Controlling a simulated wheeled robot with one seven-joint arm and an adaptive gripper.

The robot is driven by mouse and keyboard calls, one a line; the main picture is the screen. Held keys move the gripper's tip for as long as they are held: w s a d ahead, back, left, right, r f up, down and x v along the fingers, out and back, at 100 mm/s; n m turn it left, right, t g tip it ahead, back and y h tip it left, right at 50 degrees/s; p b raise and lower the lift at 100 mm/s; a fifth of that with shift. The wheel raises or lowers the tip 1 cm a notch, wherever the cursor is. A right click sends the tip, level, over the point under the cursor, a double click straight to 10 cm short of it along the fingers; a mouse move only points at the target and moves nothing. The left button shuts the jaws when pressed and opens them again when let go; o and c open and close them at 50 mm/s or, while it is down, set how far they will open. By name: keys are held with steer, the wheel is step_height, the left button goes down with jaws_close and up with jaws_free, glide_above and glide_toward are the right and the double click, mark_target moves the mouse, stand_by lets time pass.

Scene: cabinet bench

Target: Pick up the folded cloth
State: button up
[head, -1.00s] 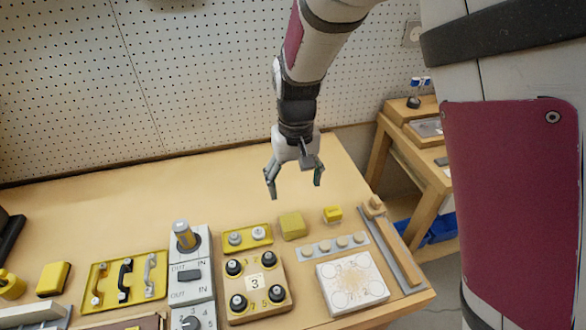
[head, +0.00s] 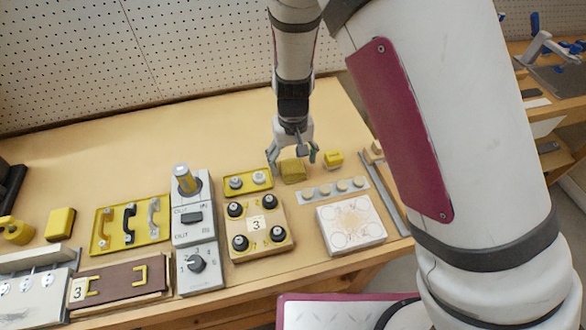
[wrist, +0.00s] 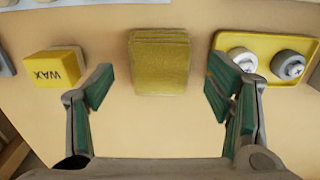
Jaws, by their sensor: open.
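The folded cloth (head: 293,171) is a small mustard-yellow block with layered folds, lying on the wooden bench. In the wrist view the cloth (wrist: 159,62) sits at the top centre, a little beyond the fingertips and between their lines. My gripper (head: 293,160) is open, just above and behind the cloth in the head view. Its two green-padded fingers (wrist: 160,90) are spread wider than the cloth, with nothing between them. Whether the fingertips touch the bench cannot be told.
A yellow wax block (wrist: 55,68) lies close on one side of the cloth. A yellow tray with two knobs (wrist: 268,62) lies close on the other. A strip of round pegs (head: 333,189) and a knob board (head: 258,228) are in front. The bench behind is clear.

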mark_target(293, 167)
steer(key=shift+f, duration=0.95)
steer(key=c, duration=1.1)
steer(key=shift+c, duration=0.2)
step_height(293, 167, up, 10)
